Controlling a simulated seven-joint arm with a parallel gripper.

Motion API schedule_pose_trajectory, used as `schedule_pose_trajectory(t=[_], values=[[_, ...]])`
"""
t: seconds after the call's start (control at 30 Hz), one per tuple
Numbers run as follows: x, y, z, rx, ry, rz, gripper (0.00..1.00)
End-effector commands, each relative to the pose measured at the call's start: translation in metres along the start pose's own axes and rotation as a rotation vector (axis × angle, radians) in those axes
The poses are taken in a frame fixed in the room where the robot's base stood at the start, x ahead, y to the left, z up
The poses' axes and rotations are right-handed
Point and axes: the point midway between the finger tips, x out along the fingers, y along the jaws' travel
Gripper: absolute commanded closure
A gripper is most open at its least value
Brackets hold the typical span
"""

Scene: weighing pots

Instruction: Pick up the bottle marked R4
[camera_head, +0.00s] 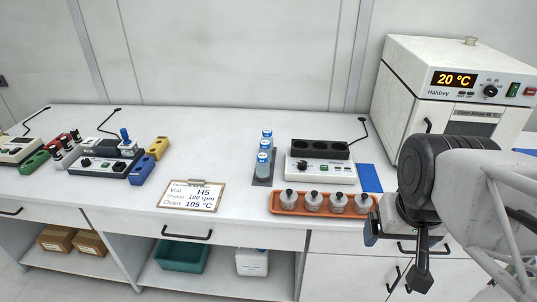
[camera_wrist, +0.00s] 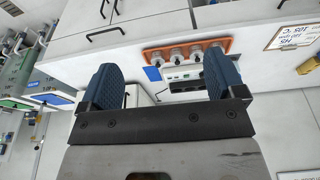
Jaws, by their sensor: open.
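Several clear bottles with dark caps (camera_head: 313,201) stand upright in a row in an orange tray (camera_head: 279,211) near the bench's front edge. I cannot read any mark on them, so I cannot tell which is R4. They also show, small, in the tray (camera_wrist: 152,54) in the wrist view, beyond the fingertips. My gripper (camera_wrist: 160,78) is open, with two blue ridged fingers apart and nothing between them. In the head view my gripper (camera_head: 418,272) hangs in front of the bench, to the right of the tray and apart from it.
Blue-capped bottles (camera_head: 263,160) stand on a dark mat left of a device with dark wells (camera_head: 320,151). A blue pad (camera_head: 370,178) lies right of it. An oven (camera_head: 400,85) reads 20 °C. A clipboard (camera_head: 192,210) lies at the front. Shakers and coloured blocks fill the left.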

Motion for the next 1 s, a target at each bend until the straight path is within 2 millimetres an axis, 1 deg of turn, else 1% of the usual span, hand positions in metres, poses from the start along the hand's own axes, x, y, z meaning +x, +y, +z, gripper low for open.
schedule_pose_trajectory(t=[0.27, 0.47, 0.67, 1.0], values=[[0.0, -0.001, -0.002, 0.006, -0.004, -0.005, 0.11], [0.003, -0.007, -0.017, 0.052, -0.034, -0.038, 0.11], [0.009, -0.021, -0.048, 0.148, -0.092, -0.106, 0.11], [0.03, -0.052, -0.113, 0.354, -0.228, -0.239, 0.11]])
